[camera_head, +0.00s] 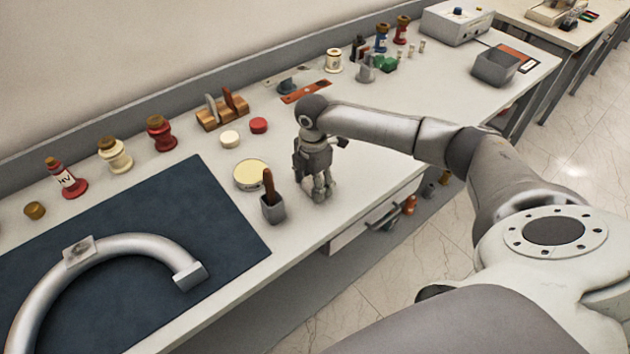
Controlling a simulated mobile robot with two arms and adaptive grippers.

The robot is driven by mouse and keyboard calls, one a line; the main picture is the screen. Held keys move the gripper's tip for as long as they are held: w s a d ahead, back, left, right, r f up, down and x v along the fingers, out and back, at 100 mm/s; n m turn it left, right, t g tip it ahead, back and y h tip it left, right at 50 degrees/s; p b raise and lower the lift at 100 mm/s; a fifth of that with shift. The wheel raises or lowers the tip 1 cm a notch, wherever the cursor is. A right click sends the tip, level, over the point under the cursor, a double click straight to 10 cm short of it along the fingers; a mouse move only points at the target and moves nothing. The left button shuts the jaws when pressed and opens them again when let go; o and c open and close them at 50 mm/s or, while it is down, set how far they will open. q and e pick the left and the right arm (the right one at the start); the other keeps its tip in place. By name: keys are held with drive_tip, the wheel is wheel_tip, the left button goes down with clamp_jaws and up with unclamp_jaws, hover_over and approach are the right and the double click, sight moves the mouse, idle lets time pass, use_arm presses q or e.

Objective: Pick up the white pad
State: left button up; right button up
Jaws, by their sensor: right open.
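A small white round pad (229,139) lies on the grey workbench (375,178), beside a similar red round pad (258,125). A larger cream disc (250,175) lies nearer the bench's front edge. My right gripper (321,193) points down near the front edge, to the right of the cream disc and well apart from the white pad. It is open, with nothing visible between its fingers. My left gripper is out of view.
A grey cup (273,209) with a brown-handled tool stands close left of the gripper. A wooden rack (222,111) stands behind the pads. A dark blue mat (170,215) bears a curved metal pipe (135,245). Red and cream bushings line the back.

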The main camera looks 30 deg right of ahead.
drive_tip(key=shift+c, duration=1.7)
drive_tip(key=c, duration=0.7)
drive_tip(key=shift+r, duration=0.45)
wheel_tip(320, 180, up, 2)
drive_tip(key=shift+w+r+b, duration=0.1)
drive_tip(key=shift+b, duration=0.25)
use_arm(q)
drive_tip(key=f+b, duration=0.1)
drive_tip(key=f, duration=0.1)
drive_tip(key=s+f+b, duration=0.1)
drive_tip(key=b, duration=0.1)
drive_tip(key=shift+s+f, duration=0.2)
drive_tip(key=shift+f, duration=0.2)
use_arm(e)
drive_tip(key=s+a+r, duration=0.1)
drive_tip(key=s+r, duration=0.2)
drive_tip(key=s, duration=0.1)
drive_tip(key=s+a+r, duration=0.2)
drive_tip(key=s+r, duration=0.1)
drive_tip(key=s, duration=0.2)
drive_tip(key=s+a+r, duration=0.1)
drive_tip(key=s+r, duration=0.3)
drive_tip(key=shift+s+a, duration=0.25)
